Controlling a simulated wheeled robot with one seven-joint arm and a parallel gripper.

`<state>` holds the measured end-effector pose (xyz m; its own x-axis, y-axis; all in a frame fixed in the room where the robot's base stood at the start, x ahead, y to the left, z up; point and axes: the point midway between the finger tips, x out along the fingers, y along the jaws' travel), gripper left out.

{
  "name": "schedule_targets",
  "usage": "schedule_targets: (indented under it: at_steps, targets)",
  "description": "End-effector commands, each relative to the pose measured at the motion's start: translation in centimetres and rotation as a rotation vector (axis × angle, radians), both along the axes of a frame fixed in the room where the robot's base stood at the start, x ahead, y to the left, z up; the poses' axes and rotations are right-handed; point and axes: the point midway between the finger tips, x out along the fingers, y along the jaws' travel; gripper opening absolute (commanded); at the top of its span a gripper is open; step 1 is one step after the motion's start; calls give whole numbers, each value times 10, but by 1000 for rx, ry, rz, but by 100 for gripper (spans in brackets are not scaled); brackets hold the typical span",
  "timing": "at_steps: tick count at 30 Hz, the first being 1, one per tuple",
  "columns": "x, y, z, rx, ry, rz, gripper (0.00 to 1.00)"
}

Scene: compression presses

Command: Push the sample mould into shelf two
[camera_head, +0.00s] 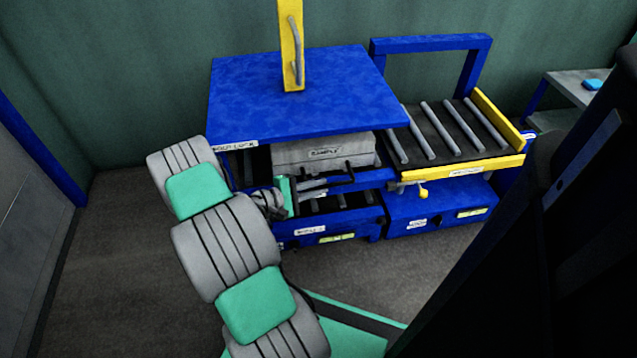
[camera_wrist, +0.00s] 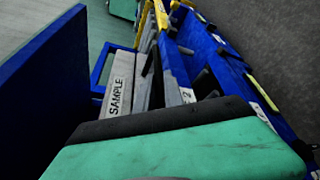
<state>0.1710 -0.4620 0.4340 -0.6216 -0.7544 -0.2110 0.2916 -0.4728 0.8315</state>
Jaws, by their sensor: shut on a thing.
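The sample mould (camera_head: 322,152) is a grey block labelled "SAMPLE". It sits on the upper level of the blue shelf unit, under the wide blue top. In the wrist view the sample mould (camera_wrist: 119,85) shows beyond my gripper body. A dark handle (camera_head: 345,179) runs along its front. My gripper (camera_head: 314,188) is at the front left of the mould, with its grey fingers shut at the handle. The exact contact is hard to see.
A lower shelf level with rollers (camera_head: 335,203) lies below the mould. A yellow-edged roller table (camera_head: 455,135) stands to the right. The blue top (camera_head: 300,100) overhangs the mould closely. A small side table (camera_head: 575,88) is at far right. The floor at left is clear.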

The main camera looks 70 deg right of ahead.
Motion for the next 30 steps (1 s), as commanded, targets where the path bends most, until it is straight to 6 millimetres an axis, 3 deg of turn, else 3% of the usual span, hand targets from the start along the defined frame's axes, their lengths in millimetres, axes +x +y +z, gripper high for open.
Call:
schedule_targets:
  at_steps: [27, 28, 30]
  targets:
    - [7, 0, -2, 1, -8, 5, 0]
    - [7, 0, -2, 1, -8, 5, 15]
    - [6, 0, -2, 1, -7, 3, 21]
